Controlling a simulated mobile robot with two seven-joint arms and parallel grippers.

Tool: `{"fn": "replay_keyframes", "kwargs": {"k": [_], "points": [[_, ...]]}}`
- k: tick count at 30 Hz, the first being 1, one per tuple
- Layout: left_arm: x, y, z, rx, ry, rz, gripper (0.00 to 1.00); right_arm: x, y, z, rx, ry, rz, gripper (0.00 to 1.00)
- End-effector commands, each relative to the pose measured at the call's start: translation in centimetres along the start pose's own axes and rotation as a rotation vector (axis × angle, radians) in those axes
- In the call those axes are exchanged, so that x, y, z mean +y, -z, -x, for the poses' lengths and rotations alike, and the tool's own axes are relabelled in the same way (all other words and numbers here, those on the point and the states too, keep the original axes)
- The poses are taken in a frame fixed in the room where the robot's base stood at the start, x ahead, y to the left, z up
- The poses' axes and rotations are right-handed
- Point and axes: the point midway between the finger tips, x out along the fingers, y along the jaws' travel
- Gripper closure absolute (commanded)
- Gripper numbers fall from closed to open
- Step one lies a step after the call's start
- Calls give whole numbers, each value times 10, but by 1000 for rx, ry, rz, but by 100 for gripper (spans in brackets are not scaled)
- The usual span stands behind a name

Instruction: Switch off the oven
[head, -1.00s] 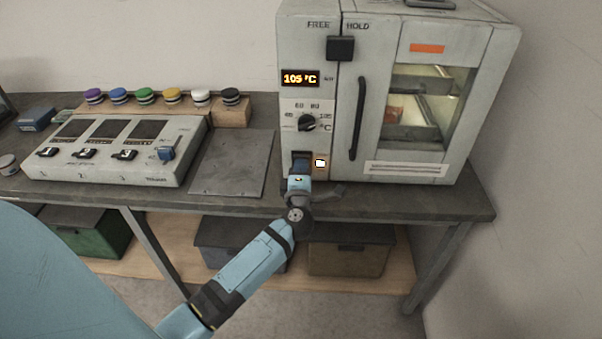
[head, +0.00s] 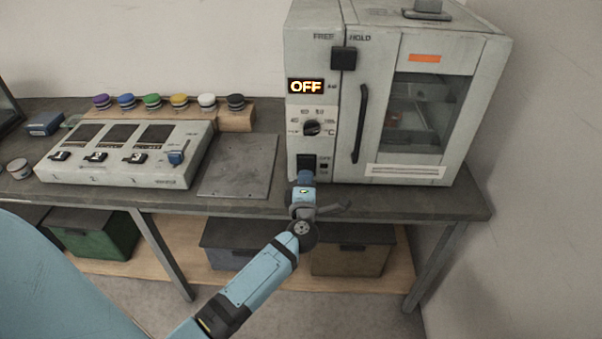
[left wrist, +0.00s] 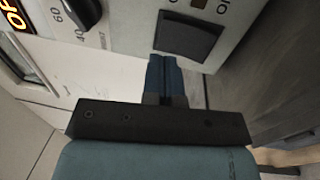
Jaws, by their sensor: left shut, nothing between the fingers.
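The oven (head: 325,183) is a white box on the bench with a glass door at right. Its display (head: 305,86) reads OFF, and the chamber behind the glass is dark. A black rocker switch (head: 306,162) sits low on its front panel, below the dial (head: 312,128). The switch also shows in the left wrist view (left wrist: 188,36), and the small lamp beside it is dark. My left gripper (head: 305,176) is shut and empty, just below the switch. In the left wrist view its blue fingers (left wrist: 164,72) appear just short of the switch. My right gripper is not in view.
A control box (head: 125,155) with several switches and a flat metal plate (head: 238,165) lie left of the oven. Several coloured knobs stand on a wooden block (head: 236,118) behind. Bins (head: 352,258) sit on the shelf below. A wall closes the right side.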

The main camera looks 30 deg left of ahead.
Motion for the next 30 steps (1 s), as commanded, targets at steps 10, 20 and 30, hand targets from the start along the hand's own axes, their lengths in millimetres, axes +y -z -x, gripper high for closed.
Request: {"fn": "replay_keyframes", "kwargs": {"k": [10,20,30], "points": [[18,1,76,-1,2,1,100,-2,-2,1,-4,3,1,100],[23,1,94,0,0,0,100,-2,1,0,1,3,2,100],[23,1,94,0,0,0,100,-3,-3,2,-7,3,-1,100]]}}
